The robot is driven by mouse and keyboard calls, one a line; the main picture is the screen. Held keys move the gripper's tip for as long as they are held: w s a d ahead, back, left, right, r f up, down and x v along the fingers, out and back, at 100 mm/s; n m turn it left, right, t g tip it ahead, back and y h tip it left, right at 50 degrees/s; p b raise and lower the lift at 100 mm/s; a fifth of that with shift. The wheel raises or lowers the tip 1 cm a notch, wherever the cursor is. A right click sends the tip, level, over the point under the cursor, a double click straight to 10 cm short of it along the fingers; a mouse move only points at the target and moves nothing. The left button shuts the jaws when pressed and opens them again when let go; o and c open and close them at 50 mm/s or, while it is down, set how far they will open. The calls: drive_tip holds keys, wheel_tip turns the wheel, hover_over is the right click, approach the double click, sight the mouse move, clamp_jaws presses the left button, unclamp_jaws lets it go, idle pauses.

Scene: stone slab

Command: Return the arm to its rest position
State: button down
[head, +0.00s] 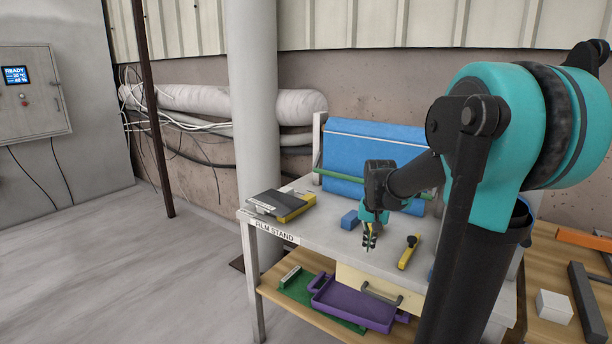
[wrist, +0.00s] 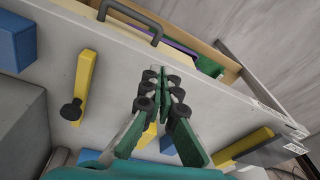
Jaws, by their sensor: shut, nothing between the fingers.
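My gripper (head: 369,238) hangs fingers-down above the grey stand top (head: 340,238) in the head view. In the wrist view my gripper (wrist: 164,82) has its green fingers together with nothing between them. My arm reaches in from the right side of the head view, bent at its large teal joint. No object touches the fingertips that I can see.
On the stand lie a yellow bar with a black knob (head: 408,252), a blue block (head: 349,220) and a black and yellow case (head: 281,205). A blue panel (head: 372,152) stands behind. Below sits a purple tray (head: 353,304). A wooden table with a white block (head: 554,306) is at right.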

drive_tip(key=s+f+n+t, duration=0.1)
drive_tip(key=s+f+n, duration=0.1)
drive_tip(key=s+f, duration=0.3)
drive_tip(key=s+a+f+n+t, duration=0.1)
drive_tip(key=s+f, duration=0.4)
drive_tip(key=s, duration=0.8)
drive_tip(key=shift+s+a+f+n, duration=0.2)
drive_tip(key=shift+s+a+n, duration=0.1)
drive_tip(key=shift+n, duration=0.3)
